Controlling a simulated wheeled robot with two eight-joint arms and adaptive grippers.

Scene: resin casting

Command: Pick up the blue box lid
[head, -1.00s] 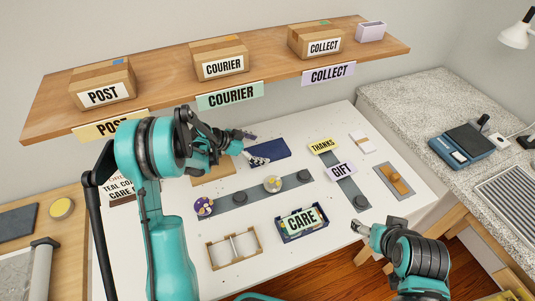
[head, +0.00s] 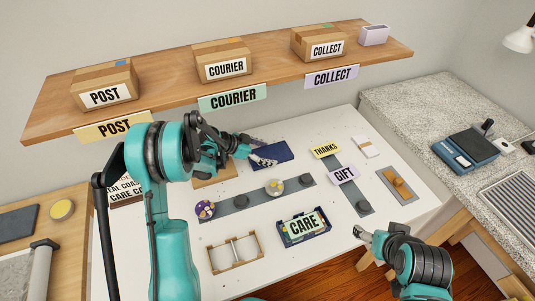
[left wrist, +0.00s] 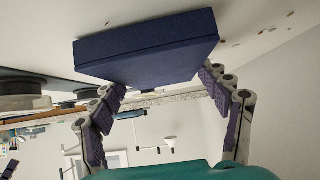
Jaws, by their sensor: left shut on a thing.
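The blue box lid (head: 274,153) is a flat dark navy block at the back of the white table. My left gripper (head: 260,151) reaches it from the left, with one finger on each side of its near end. In the left wrist view the lid (left wrist: 150,48) lies between the two purple-padded fingers (left wrist: 162,82), which close on its sides. I cannot tell whether it is clear of the table. My right gripper (head: 360,233) is small and empty near the table's front right; its finger gap is unclear.
A grey strip (head: 237,201) with round items crosses the table's middle. A wooden frame (head: 235,252) stands front left, and THANKS (head: 326,150) and GIFT (head: 344,174) signs stand right. The shelf (head: 280,76) with several boxes overhangs the back.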

